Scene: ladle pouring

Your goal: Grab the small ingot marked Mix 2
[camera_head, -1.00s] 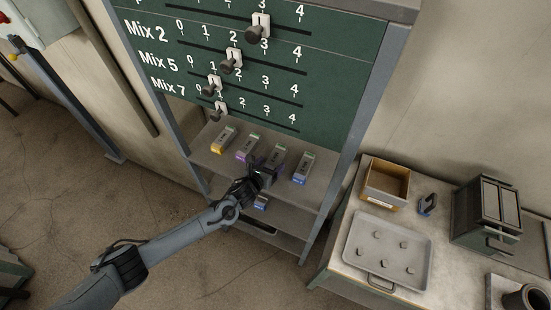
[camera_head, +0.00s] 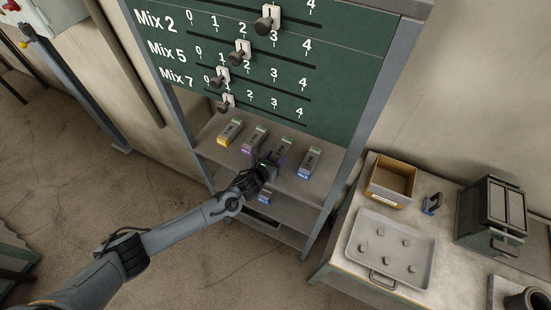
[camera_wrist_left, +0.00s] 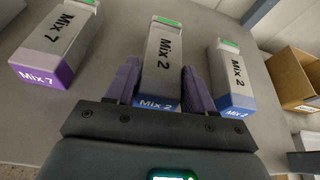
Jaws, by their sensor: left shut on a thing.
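My left gripper (camera_head: 268,167) is at the shelf under the green board. In the left wrist view, its two purple-grey fingers (camera_wrist_left: 161,75) lie along both sides of the middle ingot (camera_wrist_left: 165,52), shut on it. That ingot is a grey bar with a blue end marked Mix 2 and a green far end. A second Mix 2 ingot (camera_wrist_left: 229,75) lies to its right, outside the fingers; it also shows in the head view (camera_head: 308,163). The held ingot (camera_head: 279,151) is partly hidden by the gripper in the head view. My right gripper is not in view.
A purple-ended Mix 7 ingot (camera_wrist_left: 52,42) lies left of the held one, and a yellow-ended ingot (camera_head: 230,132) farther left. The slider board (camera_head: 290,85) rises behind. A table at right carries a tray (camera_head: 390,248) and a cardboard box (camera_head: 391,181).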

